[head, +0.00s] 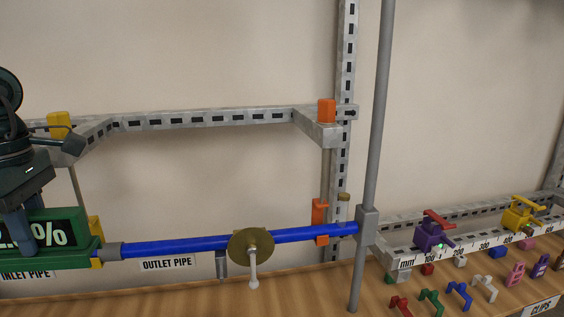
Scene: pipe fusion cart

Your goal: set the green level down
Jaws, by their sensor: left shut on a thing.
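The green level (86,232) is at the left edge of the head view, partly cut off by the frame. Its dark display shows white figures ending in a percent sign, partly covered by my gripper. My left gripper (24,236) comes down from above and is shut on the level. The level looks close to horizontal, near the left end of the blue outlet pipe (180,244). I cannot tell whether its underside touches anything. My right gripper is not in view.
A brass disc with a pale handle (252,252) sits on the blue pipe. A grey upright pole (374,130) stands right of it. Further right are a purple valve (428,236), a yellow valve (521,217) and several coloured clips (459,294). A grey frame (205,119) spans behind.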

